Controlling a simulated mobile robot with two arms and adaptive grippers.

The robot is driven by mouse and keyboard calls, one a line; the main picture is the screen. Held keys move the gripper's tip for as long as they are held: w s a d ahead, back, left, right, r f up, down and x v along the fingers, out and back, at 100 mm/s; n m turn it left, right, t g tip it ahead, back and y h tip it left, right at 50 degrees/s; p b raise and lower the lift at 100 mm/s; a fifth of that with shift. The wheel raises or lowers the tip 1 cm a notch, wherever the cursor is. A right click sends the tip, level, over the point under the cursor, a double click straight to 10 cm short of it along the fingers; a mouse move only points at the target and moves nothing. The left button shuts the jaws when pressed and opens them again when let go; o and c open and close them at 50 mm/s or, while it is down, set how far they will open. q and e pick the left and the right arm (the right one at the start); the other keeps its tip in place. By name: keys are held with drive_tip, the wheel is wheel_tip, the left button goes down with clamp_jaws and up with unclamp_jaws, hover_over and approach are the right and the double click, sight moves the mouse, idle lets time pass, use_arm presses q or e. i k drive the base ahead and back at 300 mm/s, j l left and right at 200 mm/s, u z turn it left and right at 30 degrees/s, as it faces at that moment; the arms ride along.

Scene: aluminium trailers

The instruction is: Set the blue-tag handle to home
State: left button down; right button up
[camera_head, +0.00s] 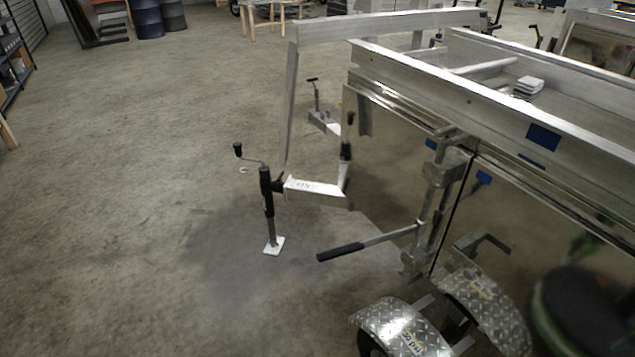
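A lever handle (340,252) with a black grip sticks out to the left from a metal latch bracket (437,185) on the side of the aluminium trailer (395,135). It lies nearly level, with the grip end slightly lower. A blue tag (543,136) is on the trailer's upper rail, right of the bracket. Smaller blue patches (483,177) show on the shiny side panel near the bracket; I cannot tell whether they are tags or reflections. No tag is visible on the handle itself. Neither of my grippers can be made out.
A jack stand (268,205) with a crank stands left of the trailer tongue (315,188). Diamond-plate fenders (402,326) lie below the handle. A blurred dark round shape (585,312) is at the lower right. The concrete floor at left is clear.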

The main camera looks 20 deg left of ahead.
sight(419, 228)
drive_tip(key=u, duration=0.15)
drive_tip(key=z, duration=0.95)
drive_tip(key=i+j+z, duration=0.1)
drive_tip(key=j+z, duration=0.4)
drive_tip(key=j, duration=0.25)
drive_tip(key=j+z, duration=0.5)
drive_tip(key=j, duration=0.25)
drive_tip(key=k+j+z, duration=0.2)
drive_tip(key=j+z, duration=0.3)
drive_tip(key=j, duration=0.25)
drive_tip(key=k+j, duration=0.1)
drive_tip(key=j, duration=0.3)
drive_tip(key=k+j, duration=0.1)
drive_tip(key=j, duration=0.25)
drive_tip(key=k+j, duration=0.1)
drive_tip(key=j, duration=0.3)
drive_tip(key=k+j, duration=0.1)
drive_tip(key=j, duration=0.3)
drive_tip(key=z, duration=0.8)
